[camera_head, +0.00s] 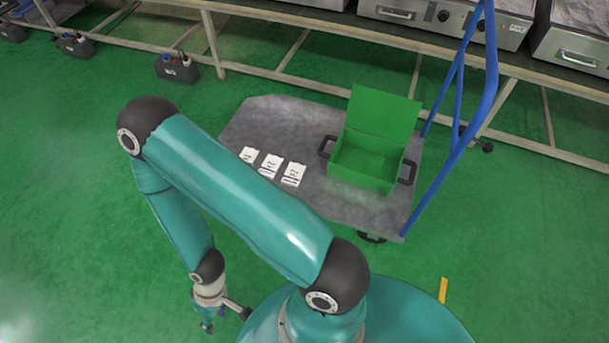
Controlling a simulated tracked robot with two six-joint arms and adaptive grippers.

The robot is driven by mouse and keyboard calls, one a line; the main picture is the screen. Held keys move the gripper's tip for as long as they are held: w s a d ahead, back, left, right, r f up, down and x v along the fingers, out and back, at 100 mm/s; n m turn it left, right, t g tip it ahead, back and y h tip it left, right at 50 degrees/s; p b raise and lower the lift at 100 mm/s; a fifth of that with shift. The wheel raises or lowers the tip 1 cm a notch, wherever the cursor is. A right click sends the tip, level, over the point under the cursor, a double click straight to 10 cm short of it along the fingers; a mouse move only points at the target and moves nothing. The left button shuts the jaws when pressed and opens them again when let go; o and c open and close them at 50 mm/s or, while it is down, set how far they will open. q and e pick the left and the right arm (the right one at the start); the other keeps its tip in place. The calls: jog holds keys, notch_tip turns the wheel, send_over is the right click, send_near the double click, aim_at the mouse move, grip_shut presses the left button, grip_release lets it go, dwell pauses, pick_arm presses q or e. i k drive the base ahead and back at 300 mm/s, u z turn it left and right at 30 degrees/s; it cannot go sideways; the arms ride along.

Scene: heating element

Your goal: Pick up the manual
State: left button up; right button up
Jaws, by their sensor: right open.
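My right gripper (207,325) hangs low at the bottom left, over the green floor and well apart from the papers. It is small in the view, open, and nothing shows in it. My left gripper is not in view.
The grey cart (265,115) has a blue push handle (475,120) on its right. An open green box (370,160) with dark side handles stands on it, right of the papers. A long bench with metal appliances (450,15) runs behind. The floor at left is mostly clear.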

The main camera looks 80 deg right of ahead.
aim_at(292, 176)
jog(key=z, duration=1.55)
jog(key=i, duration=1)
jog(key=z, duration=0.1)
